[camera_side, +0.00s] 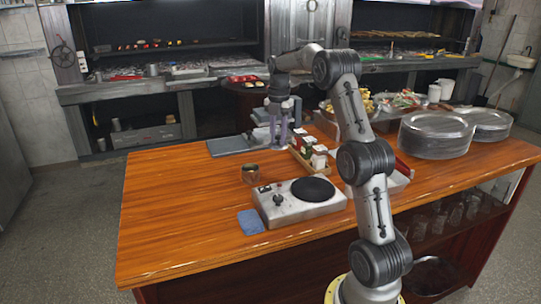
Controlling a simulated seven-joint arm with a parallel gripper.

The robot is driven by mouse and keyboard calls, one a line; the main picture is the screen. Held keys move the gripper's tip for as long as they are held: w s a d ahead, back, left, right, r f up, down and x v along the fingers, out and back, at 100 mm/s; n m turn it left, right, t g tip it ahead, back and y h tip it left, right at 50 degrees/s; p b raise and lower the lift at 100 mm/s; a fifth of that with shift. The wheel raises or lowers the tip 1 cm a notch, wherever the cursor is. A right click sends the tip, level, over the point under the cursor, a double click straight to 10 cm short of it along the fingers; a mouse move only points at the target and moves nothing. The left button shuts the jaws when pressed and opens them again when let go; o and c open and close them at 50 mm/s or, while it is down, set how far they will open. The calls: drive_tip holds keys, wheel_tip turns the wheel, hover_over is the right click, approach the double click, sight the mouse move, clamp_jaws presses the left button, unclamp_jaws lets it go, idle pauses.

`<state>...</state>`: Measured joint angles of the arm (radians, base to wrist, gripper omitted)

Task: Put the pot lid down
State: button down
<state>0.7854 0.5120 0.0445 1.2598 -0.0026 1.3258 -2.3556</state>
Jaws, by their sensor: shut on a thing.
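My gripper (278,145) is low over the back of the wooden table, pointing down beside the grey board. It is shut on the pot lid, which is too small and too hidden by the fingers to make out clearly. A small metal pot (250,174) stands on the table in front of and left of my gripper, apart from it. A hot plate (285,210) with a black round burner and a knob stands nearer the front. Nothing stands on its burner.
A flat grey board (228,147) lies at the back left. A tray of small jars (316,156) stands right of my gripper. A blue cloth (251,222) lies by the hot plate. Stacked metal plates (436,135) stand at right. The table's left part is clear.

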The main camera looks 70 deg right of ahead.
hover_over(271, 163)
wheel_tip(271, 163, down, 7)
drive_tip(key=shift+a, duration=0.1)
drive_tip(key=shift+f, duration=1.4)
drive_tip(key=shift+f, duration=0.15)
drive_tip(key=c, duration=0.7)
unclamp_jaws()
